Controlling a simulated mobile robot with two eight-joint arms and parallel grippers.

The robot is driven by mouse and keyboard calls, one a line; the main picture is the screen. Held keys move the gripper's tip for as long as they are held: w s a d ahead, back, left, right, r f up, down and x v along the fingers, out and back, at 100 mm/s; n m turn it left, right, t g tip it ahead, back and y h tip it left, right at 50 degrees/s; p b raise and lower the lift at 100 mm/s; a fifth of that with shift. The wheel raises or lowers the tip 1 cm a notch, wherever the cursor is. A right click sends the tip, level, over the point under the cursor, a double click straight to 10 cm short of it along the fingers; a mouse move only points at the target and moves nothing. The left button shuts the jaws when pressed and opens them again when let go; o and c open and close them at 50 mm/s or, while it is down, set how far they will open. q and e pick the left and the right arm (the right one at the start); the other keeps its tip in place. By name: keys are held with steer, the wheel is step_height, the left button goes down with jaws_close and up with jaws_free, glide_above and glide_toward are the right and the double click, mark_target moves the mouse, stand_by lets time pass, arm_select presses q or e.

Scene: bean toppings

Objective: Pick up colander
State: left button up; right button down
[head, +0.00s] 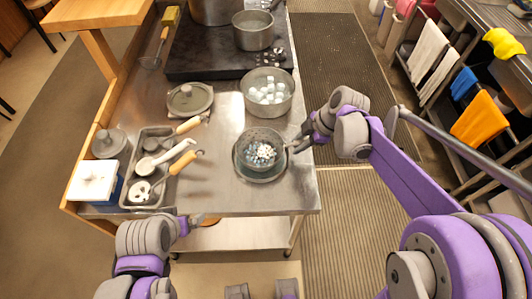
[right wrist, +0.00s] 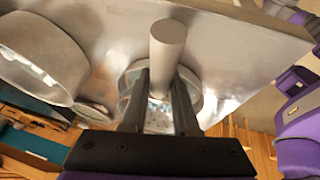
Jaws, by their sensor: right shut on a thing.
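The grey metal colander (head: 262,135) holds small white and dark bits and sits in or just over a round metal bowl (head: 258,179) on the steel counter. I cannot tell whether it touches the bowl. My right gripper (head: 296,147) is at its right side, shut on its handle. In the right wrist view, the thick round grey handle (right wrist: 167,45) shows between the fingers of the right gripper (right wrist: 163,75), with the colander partly hidden behind them. My left gripper (head: 190,224) is by the counter's front edge, away from the colander; its fingers are too small to read.
A pot of white cubes (head: 268,108) stands close behind the colander. A lidded pan (head: 189,99) and a metal tray with ladles (head: 150,205) are to the left. The counter (head: 222,190) is clear in front and to the left of the bowl.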

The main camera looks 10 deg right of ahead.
steer(key=shift+r, duration=0.15)
step_height(320, 180, up, 10)
steer(key=shift+f+p, duration=0.1)
steer(key=shift+p, duration=0.35)
steer(key=shift+f, duration=0.2)
stand_by(0.4)
steer(key=shift+f+b, duration=1)
steer(key=shift+f, duration=0.8)
